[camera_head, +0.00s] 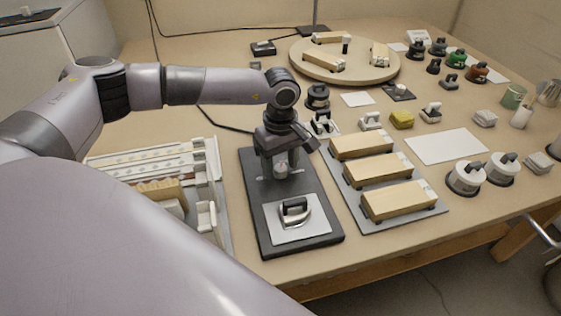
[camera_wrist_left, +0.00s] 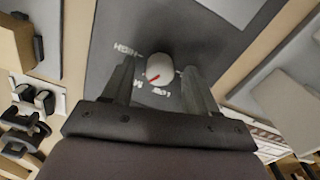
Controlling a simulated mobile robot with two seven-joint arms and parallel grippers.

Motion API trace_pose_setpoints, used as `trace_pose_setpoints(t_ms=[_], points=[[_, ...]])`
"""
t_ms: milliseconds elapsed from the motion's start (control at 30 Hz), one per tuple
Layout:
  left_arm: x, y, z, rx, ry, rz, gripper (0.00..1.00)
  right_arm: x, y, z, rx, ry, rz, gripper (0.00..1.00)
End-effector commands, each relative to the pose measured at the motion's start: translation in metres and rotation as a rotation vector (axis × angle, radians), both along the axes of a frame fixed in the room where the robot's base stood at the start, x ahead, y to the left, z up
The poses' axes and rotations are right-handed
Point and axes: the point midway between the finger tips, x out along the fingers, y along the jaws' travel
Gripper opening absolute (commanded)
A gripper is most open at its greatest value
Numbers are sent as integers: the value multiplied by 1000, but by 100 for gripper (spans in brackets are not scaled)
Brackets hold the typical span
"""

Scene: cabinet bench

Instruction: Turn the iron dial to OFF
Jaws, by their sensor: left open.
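The dial (camera_head: 281,172) is a small whitish knob on a dark board (camera_head: 253,185), behind a small iron (camera_head: 294,211) on a light plate. In the left wrist view the dial (camera_wrist_left: 165,58) is round, with a red mark at its lower-left side. Lettering beside it reads HIGH at the upper left; a partly covered M label and LOW sit below. I cannot make out an OFF label. My left gripper (camera_head: 281,160) points down over the dial, open, with one finger on each side of it. Whether the fingers touch it is unclear. My right gripper is not in view.
A grey tray with several wooden blocks (camera_head: 378,170) lies close to the board's right. A white rack (camera_head: 215,180) stands to its left. A round wooden turntable (camera_head: 345,72) is at the back. A white sheet (camera_head: 446,146) and two white-topped knobs (camera_head: 466,177) are farther right.

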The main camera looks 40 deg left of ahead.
Motion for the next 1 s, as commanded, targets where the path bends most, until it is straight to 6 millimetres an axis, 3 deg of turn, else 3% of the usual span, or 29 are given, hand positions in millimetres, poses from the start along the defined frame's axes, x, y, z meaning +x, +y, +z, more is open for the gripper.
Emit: trace_pose_setpoints(t_ms=[33,67,200,233,667,1000], points=[[0,0,0,0,0,0,59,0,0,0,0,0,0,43],[0,0,0,0,0,0,52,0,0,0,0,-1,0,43],[0,0,0,0,0,0,7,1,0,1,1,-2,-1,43],[0,0,0,0,0,0,2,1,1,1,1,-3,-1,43],[0,0,0,0,2,78,3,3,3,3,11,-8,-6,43],[0,0,1,-2,2,346,3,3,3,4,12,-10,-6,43]])
